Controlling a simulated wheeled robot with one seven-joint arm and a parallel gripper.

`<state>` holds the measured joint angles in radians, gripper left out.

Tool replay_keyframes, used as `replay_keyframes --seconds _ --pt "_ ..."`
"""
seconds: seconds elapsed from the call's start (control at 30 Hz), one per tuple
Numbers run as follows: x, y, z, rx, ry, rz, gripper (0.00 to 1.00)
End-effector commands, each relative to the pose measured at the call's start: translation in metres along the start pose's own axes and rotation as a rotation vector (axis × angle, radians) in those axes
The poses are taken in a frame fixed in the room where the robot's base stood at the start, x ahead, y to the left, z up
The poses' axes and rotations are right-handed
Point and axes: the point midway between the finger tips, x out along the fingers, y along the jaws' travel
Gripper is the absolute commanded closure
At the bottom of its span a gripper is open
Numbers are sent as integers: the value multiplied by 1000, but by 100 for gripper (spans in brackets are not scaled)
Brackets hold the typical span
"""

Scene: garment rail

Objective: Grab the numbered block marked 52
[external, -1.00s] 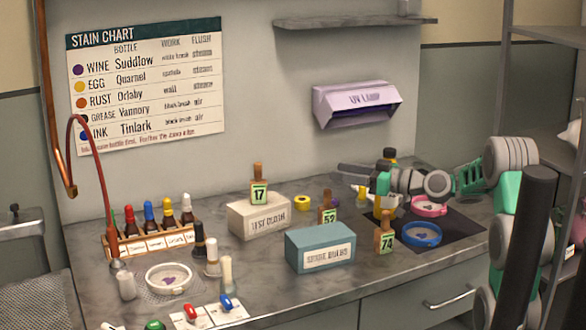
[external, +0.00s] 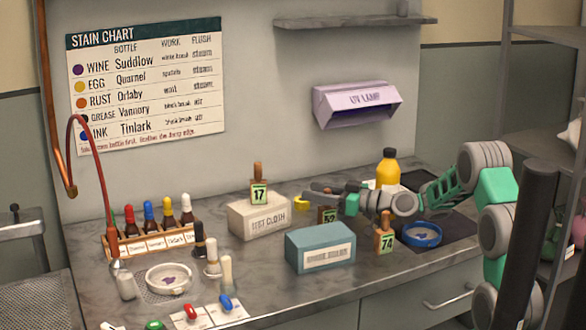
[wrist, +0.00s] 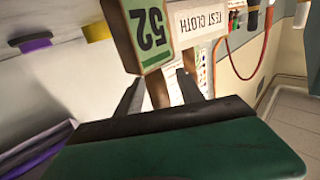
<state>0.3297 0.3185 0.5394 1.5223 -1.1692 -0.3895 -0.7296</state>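The block marked 52 (external: 327,216) stands behind the teal box on the counter, partly covered by my gripper (external: 318,199). In the wrist view block 52 (wrist: 150,38) appears upside down, with a green label on a wooden body. Its narrow wooden handle (wrist: 158,90) shows between the two dark fingers of my gripper (wrist: 160,92). The fingers look open, with small gaps to the handle; contact is not visible. Blocks marked 17 (external: 258,191) and 74 (external: 384,240) have similar handles.
The teal box (external: 320,248) is in front of block 52, and the white test cloth box (external: 259,218) is to its left. A yellow bottle (external: 387,168) stands behind my arm.

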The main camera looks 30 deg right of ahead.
Motion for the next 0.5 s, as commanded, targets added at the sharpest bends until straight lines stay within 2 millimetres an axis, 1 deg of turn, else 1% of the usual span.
replay_keyframes --seconds 0.03,0.07,0.5 --pt "0 0 0 0 0 0 58" --pt "0 0 0 0 0 0 61" --pt "0 0 0 0 0 0 97"
